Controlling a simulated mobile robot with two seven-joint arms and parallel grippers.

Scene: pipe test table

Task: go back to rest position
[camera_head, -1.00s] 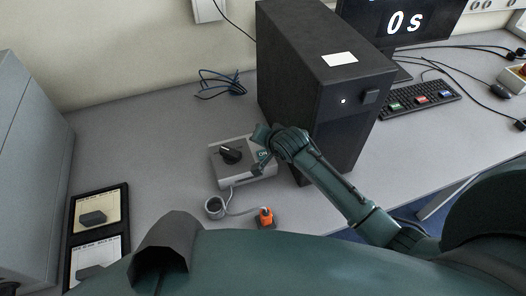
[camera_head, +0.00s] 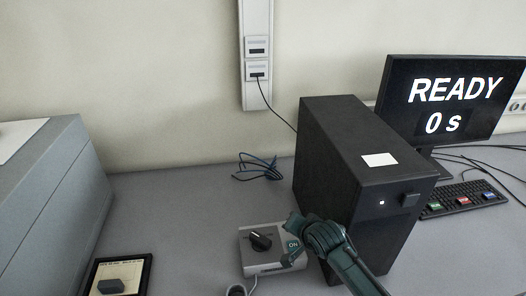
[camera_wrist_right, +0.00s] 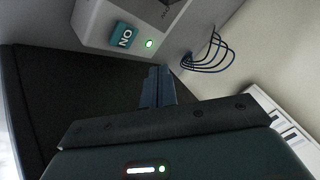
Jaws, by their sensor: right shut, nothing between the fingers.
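My right gripper (camera_head: 290,235) is in front of the black tower, at the right side of the grey control box (camera_head: 252,268). In the right wrist view its fingers (camera_wrist_right: 158,85) are together with nothing between them. The box carries a black knob (camera_head: 261,241) and a teal ON switch (camera_wrist_right: 124,36) with a lit green light (camera_wrist_right: 149,44) beside it. In the wrist view the fingertips are apart from the switch. My left gripper is not in view.
The black tower (camera_head: 345,150) stands right behind my right arm. The monitor (camera_head: 450,105) reads READY 0 s, with a keyboard (camera_head: 465,199) below. A grey cabinet (camera_head: 45,215) and framed tray (camera_head: 148,268) are at left. A blue cable (camera_head: 258,168) lies behind the box.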

